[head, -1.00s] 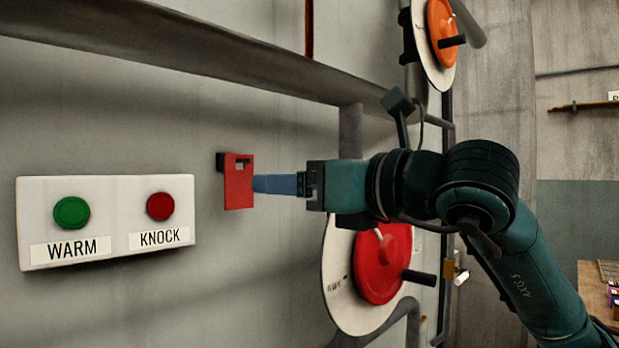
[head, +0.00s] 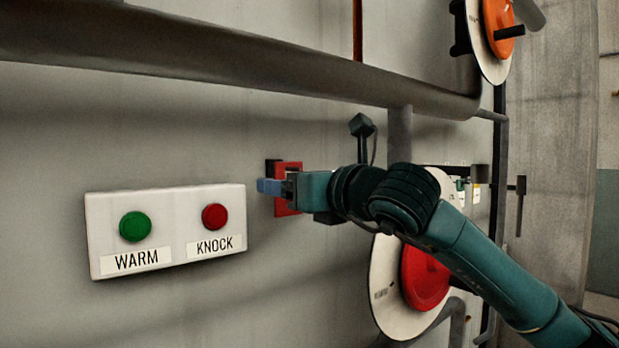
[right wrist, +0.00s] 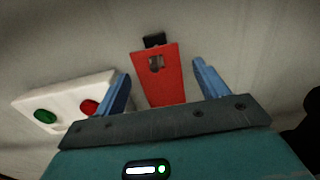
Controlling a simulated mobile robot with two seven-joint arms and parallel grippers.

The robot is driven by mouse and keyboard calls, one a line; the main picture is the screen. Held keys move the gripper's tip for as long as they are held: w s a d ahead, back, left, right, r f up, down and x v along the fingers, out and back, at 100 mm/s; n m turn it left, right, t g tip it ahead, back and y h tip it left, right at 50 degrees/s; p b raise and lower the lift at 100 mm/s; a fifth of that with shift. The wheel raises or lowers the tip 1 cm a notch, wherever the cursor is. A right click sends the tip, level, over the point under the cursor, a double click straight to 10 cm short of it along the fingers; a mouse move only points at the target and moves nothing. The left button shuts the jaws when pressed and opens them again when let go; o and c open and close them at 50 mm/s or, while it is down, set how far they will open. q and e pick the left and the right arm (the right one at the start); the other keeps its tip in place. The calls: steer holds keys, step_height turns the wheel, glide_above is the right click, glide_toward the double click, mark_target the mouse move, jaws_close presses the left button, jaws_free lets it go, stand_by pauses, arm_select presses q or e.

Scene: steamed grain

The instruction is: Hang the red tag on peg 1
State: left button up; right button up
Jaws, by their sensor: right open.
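The red tag (head: 288,207) hangs upright against the wall, just below a dark block-like peg mount (head: 272,168). In the right wrist view, the tag (right wrist: 158,88) has a slot near its top with something dark in it, and the dark mount (right wrist: 154,40) shows above its top edge. I cannot tell how far the peg passes through the slot. My right gripper (head: 266,187) is open, its blue fingers across the front of the tag in the head view. In the wrist view the gripper's fingers (right wrist: 160,72) stand apart on either side of the tag, with visible gaps. No peg number is readable.
A white panel (head: 166,260) with a green WARM button (head: 135,226) and a red KNOCK button (head: 214,217) is left of the tag. A thick pipe (head: 230,65) runs above. A red wheel (head: 425,280) is lower right, behind my arm; an orange wheel (head: 498,28) is upper right.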

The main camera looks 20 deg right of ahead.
steer(key=shift+w, duration=0.1)
steer(key=shift+c, duration=0.3)
steer(key=c, duration=0.9)
steer(key=o, duration=0.9)
steer(key=shift+o, duration=0.2)
steer(key=shift+c, duration=0.4)
steer(key=c, duration=1)
steer(key=shift+r+b, duration=0.2)
steer(key=shift+b, duration=0.15)
